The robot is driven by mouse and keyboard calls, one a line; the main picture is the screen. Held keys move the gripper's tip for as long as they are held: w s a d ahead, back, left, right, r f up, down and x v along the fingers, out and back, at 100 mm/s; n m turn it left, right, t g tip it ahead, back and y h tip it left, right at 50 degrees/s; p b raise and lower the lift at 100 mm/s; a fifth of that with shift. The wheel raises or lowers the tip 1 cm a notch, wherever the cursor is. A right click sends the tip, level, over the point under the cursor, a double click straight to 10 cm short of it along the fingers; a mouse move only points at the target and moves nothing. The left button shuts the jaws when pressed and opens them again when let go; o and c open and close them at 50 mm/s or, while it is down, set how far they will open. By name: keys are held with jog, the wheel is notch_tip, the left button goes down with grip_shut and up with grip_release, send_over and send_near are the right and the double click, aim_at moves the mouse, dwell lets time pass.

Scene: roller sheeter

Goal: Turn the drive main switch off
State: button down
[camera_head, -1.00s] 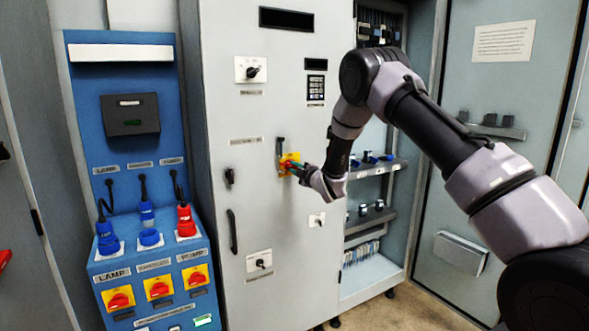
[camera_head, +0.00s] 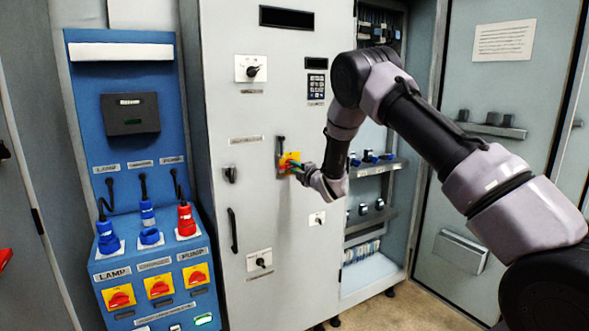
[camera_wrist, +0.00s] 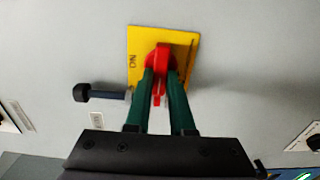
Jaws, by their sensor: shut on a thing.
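The drive main switch, a red rotary handle (camera_wrist: 160,58) on a yellow plate (camera_wrist: 139,43), is on the grey cabinet door. "ON" is printed on the left part of the plate in the wrist view. My gripper (camera_wrist: 163,75) has its two green fingers shut on the red handle, one on each side. In the head view the yellow plate (camera_head: 284,158) is partly hidden by my gripper (camera_head: 297,167).
The grey cabinet door (camera_head: 290,240) carries other rotary switches, one above (camera_head: 252,69) and one below (camera_head: 260,260). A blue panel (camera_head: 90,140) with plugs and red-yellow switches stands to the left. An open cabinet with shelves (camera_head: 375,170) is at the right.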

jog(key=c, duration=0.8)
grip_release()
jog(key=shift+d, duration=0.1)
jog(key=v, duration=1)
jog(key=shift+s+d, duration=0.2)
jog(key=shift+s, duration=0.15)
